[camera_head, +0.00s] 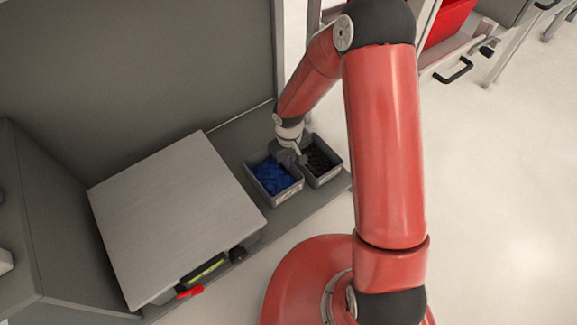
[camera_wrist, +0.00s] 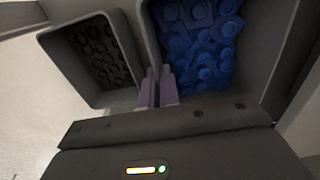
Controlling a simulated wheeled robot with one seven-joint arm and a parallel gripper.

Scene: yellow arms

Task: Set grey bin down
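A grey bin (camera_head: 284,196) full of blue bricks stands on the grey bench, and its inside fills the right part of the wrist view (camera_wrist: 268,50). A second grey bin (camera_head: 329,178) with black round parts stands close to its right; in the wrist view it is at upper left (camera_wrist: 60,62). My gripper (camera_head: 299,158) reaches down between the two bins. In the wrist view its two fingertips (camera_wrist: 157,78) are close together, with the near-left wall of the blue-brick bin between them. Whether that bin touches the bench is hard to tell.
A flat grey box-like surface (camera_head: 175,215) lies left of the bins, with a yellow-green display and a red handle (camera_head: 190,292) at its front. A tall grey panel (camera_head: 130,70) rises behind. A narrow strip of the bench (camera_head: 300,215) is bare in front of the bins.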

